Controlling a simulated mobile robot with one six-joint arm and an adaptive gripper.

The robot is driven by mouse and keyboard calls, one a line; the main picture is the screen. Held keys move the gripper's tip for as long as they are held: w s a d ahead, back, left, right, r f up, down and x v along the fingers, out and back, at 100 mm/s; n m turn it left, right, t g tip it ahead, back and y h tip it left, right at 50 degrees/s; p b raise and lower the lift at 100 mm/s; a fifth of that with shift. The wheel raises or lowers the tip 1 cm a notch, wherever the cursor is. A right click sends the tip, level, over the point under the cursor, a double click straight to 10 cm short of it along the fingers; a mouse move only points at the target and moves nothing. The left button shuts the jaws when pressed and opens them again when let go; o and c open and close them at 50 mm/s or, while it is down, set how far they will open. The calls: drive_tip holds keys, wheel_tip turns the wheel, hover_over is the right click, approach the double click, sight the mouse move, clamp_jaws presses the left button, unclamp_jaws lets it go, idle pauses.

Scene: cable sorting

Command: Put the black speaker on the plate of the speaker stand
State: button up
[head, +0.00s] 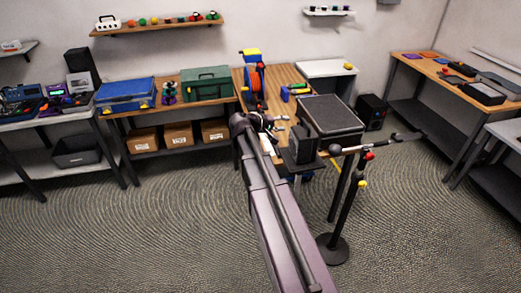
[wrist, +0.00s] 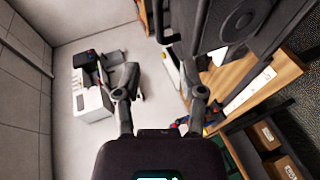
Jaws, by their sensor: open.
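The black speaker (head: 304,143) is a small dark box standing upright on the flat black plate (head: 286,158) of the speaker stand, in the middle of the head view. The stand's lower part is hard to make out. In the wrist view the speaker (wrist: 250,62), with round cones on its face, fills the upper right. My gripper (head: 268,124) is just left of the speaker in the head view. In the wrist view the fingers of my gripper (wrist: 163,88) are spread, with nothing held between them, and the speaker lies beyond the right finger.
A wooden bench (head: 245,84) with tools is behind my gripper. A large dark-topped box (head: 330,115) is close behind the speaker. A black stand with a boom arm (head: 345,200) rises just to the right. Another black speaker (head: 372,111) is farther right. Open floor lies in front.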

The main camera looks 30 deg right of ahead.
drive_tip(key=s+a+f+y, duration=0.4)
drive_tip(key=s+a, duration=0.1)
drive_tip(key=a, duration=0.5)
drive_tip(key=s+a+f+y, duration=0.4)
drive_tip(key=s+a+y, duration=0.1)
drive_tip(key=a, duration=0.6)
drive_tip(key=s+a+f+y, duration=0.4)
drive_tip(key=s+a+y, duration=0.1)
drive_tip(key=a, duration=0.5)
drive_tip(key=shift+s+a+f+n, duration=0.2)
drive_tip(key=shift+s+n, duration=0.2)
drive_tip(key=shift+s, duration=0.3)
wheel_tip(320, 180, down, 6)
drive_tip(key=b, duration=0.6)
